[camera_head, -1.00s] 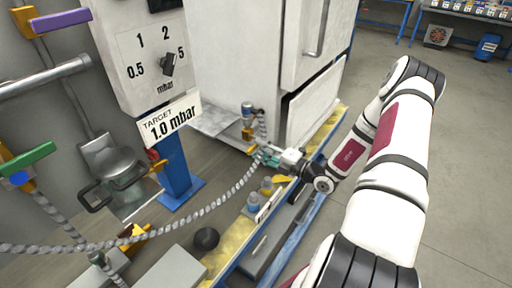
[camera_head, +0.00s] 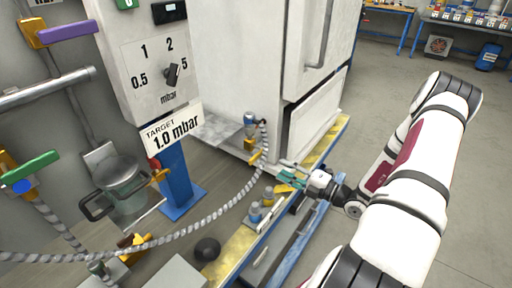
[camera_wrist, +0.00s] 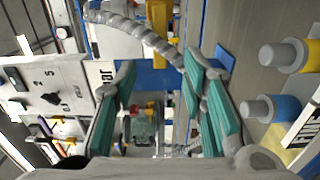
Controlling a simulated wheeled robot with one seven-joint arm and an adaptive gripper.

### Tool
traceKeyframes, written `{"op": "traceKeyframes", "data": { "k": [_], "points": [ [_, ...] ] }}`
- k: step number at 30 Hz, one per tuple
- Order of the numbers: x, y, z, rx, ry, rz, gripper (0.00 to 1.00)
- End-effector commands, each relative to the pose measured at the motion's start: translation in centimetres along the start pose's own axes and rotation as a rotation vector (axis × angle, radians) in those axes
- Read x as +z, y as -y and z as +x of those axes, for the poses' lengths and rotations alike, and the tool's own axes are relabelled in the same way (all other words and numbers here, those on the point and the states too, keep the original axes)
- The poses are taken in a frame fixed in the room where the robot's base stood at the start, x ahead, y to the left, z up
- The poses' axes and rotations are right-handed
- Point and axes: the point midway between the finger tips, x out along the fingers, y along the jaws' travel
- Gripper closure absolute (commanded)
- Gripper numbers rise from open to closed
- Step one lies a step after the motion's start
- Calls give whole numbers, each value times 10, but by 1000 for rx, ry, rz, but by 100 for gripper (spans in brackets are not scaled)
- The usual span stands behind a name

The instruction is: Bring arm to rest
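My gripper (camera_head: 290,178) is over the yellow and blue bench edge in the head view, to the right of the braided hose. In the wrist view my gripper (camera_wrist: 163,100) has its two green-padded fingers spread apart with nothing held between them. The braided hose (camera_head: 205,227) runs from the lower left up to a fitting (camera_head: 254,128) beside the white cabinet. The hose (camera_wrist: 140,30) also shows beyond the fingers in the wrist view. My arm reaches in from the right, bent at the elbow.
The dial box (camera_head: 160,75) with a "TARGET 1.0 mbar" sign (camera_head: 173,128) stands at left on a blue post. A white cabinet (camera_head: 250,70) stands behind the bench. Open floor (camera_head: 470,200) lies to the right.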

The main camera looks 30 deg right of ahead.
Motion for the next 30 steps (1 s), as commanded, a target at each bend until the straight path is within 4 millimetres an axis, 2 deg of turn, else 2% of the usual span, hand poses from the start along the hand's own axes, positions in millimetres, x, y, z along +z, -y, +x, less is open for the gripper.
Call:
{"op": "traceKeyframes", "data": {
  "k": [7,11,16,20,26,30],
  "points": [
    [-2,-4,2,-2,-14,-16,62],
    [-18,-29,12,-18,-113,-128,62],
    [-70,-85,32,-38,-381,-431,62],
    [-116,-125,37,-27,-605,-689,62],
    [-183,-177,29,38,-940,-1085,62],
    [-224,-208,14,117,-1165,-1360,62]
  ]
}}
